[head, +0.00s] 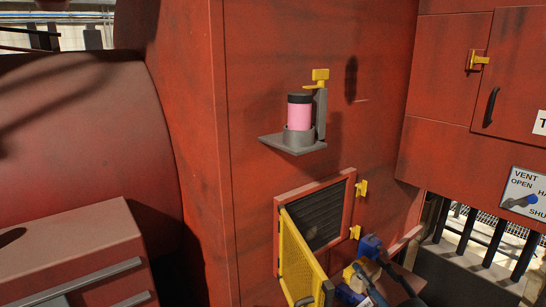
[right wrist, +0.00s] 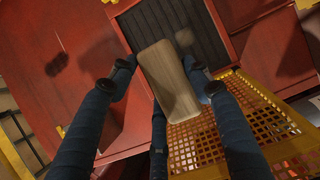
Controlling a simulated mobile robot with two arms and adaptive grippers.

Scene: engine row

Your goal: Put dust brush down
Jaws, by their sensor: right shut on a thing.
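The dust brush shows in the right wrist view as a pale wooden block (right wrist: 168,85) between the blue fingers of my right gripper (right wrist: 160,70). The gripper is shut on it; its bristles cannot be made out. In the head view my right gripper (head: 362,270) is at the bottom right, just right of the open yellow mesh door, and the brush is hard to make out there. In the right wrist view the brush is in front of the dark louvred opening (right wrist: 175,30) and overlaps the yellow mesh door (right wrist: 240,125). My left gripper is in neither view.
The yellow mesh door (head: 302,262) hangs open on the red wall below a grey shelf (head: 282,143) holding a pink canister (head: 299,115). A red cabinet (head: 70,250) stands at lower left. A vent lever sign (head: 522,190) is at right.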

